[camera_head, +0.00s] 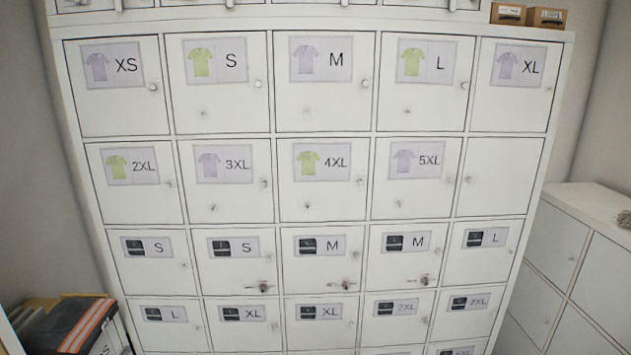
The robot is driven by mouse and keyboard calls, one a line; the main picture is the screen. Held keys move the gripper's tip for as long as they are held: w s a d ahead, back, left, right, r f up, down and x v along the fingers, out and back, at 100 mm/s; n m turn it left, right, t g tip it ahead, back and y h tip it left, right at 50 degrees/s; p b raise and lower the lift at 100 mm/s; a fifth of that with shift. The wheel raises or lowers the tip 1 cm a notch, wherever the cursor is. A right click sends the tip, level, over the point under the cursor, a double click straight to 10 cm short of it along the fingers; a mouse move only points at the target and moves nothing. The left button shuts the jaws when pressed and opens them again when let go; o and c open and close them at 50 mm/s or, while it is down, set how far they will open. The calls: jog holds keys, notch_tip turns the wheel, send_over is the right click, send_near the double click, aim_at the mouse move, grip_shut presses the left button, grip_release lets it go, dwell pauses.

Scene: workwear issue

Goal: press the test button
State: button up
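No test button can be made out in the head camera view. A tall white locker cabinet (323,221) fills the middle of the view, with rows of shut doors. The upper doors carry shirt labels, such as the M label (321,60) and the 4XL label (321,162). The lower doors carry labels with a dark folded garment, such as one M label (320,246). Small knobs or locks sit on the doors, and some in the third row show reddish bits (345,284), too small to tell. My gripper is not in view.
Two small brown boxes (546,17) stand on top of the cabinet at the right. A lower white cabinet (568,262) stands at the right. At the lower left, dark folded cloth with orange and pale stripes (84,325) lies on a white unit.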

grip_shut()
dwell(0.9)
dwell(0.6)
